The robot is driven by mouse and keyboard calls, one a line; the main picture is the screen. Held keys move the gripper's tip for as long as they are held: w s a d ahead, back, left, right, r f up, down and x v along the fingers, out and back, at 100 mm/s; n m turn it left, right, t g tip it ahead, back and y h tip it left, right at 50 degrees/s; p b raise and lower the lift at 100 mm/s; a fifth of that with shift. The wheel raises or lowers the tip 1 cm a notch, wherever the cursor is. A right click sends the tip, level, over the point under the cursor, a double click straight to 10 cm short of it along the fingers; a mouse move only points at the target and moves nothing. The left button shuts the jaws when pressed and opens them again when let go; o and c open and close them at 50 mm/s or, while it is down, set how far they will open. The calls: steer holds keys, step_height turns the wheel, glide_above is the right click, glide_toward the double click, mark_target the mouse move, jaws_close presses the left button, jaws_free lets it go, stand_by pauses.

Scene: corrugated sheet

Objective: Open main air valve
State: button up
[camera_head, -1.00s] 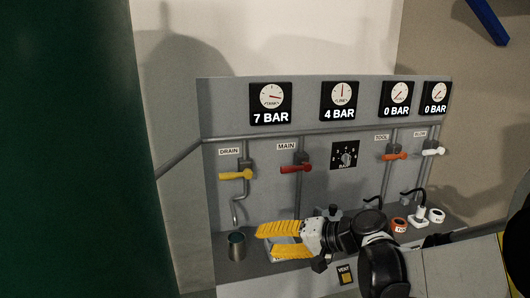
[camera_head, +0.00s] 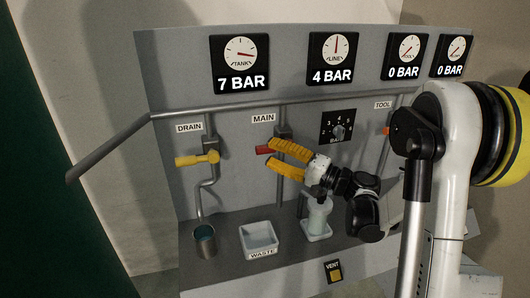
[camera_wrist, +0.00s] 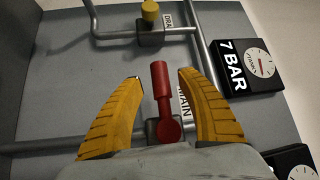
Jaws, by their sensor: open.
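The main air valve has a red lever handle (camera_wrist: 161,92) on a dark body, under the MAIN label (camera_head: 263,118) on the grey panel. In the head view the red handle (camera_head: 263,150) points left from its pipe and is partly hidden by my gripper. My gripper (camera_head: 270,155) has yellow ribbed fingers and is open. In the wrist view my gripper's fingers (camera_wrist: 160,80) stand on either side of the red handle, with gaps between them and it. Whether they reach the handle's depth I cannot tell.
A yellow DRAIN lever (camera_head: 197,158) sits left of the main valve. Gauges line the top, with the tank gauge (camera_head: 240,62) at 7 BAR. Below are a metal cup (camera_head: 204,243), a white WASTE tray (camera_head: 259,238) and a VENT button (camera_head: 334,271).

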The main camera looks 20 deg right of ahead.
steer(key=shift+x, duration=1.35)
steer(key=shift+d, duration=0.1)
jaws_close()
